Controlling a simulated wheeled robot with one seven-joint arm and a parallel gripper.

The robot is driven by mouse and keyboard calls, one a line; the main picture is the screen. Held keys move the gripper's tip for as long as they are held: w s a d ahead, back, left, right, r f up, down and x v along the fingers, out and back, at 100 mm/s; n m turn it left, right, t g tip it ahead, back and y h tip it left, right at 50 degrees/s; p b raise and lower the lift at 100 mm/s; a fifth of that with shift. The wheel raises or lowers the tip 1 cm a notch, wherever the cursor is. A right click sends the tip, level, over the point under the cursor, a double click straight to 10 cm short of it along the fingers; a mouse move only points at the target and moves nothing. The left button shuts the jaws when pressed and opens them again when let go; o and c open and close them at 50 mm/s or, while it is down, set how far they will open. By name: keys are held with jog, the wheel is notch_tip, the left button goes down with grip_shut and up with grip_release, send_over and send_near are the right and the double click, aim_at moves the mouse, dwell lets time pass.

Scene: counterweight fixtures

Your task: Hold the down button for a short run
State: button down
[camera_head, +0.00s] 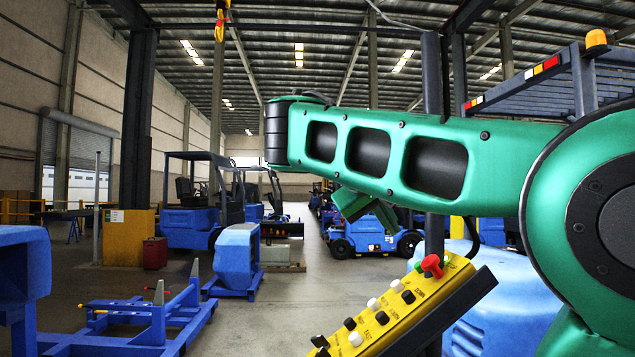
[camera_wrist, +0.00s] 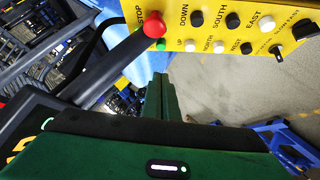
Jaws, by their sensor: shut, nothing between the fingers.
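A yellow control pendant (camera_head: 425,292) hangs tilted at lower centre-right in the head view. In the wrist view the pendant (camera_wrist: 287,46) fills the top right, with printed labels. The black down button (camera_wrist: 196,18) sits beside the word DOWN. In the head view the down button (camera_head: 408,297) is the black one nearest the red stop button (camera_head: 432,263). My gripper (camera_wrist: 161,76) is shut and empty, its tips just below the pendant's edge in the wrist view, apart from the down button.
A green button (camera_wrist: 161,44) and the white up button (camera_wrist: 190,45) lie close to the down button. Blue machine frames (camera_head: 130,315) stand at left; open grey floor (camera_head: 290,300) lies between.

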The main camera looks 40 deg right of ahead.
jog(key=w+a+r+t+y, duration=0.2)
jog(key=w+a+r+y, duration=0.1)
jog(key=w+a, duration=0.3)
jog(key=m+g+y, duration=0.1)
jog(key=g, duration=0.9)
send_near(405, 293)
jog(key=shift+x, duration=2.5)
jog(key=shift+s, duration=0.1)
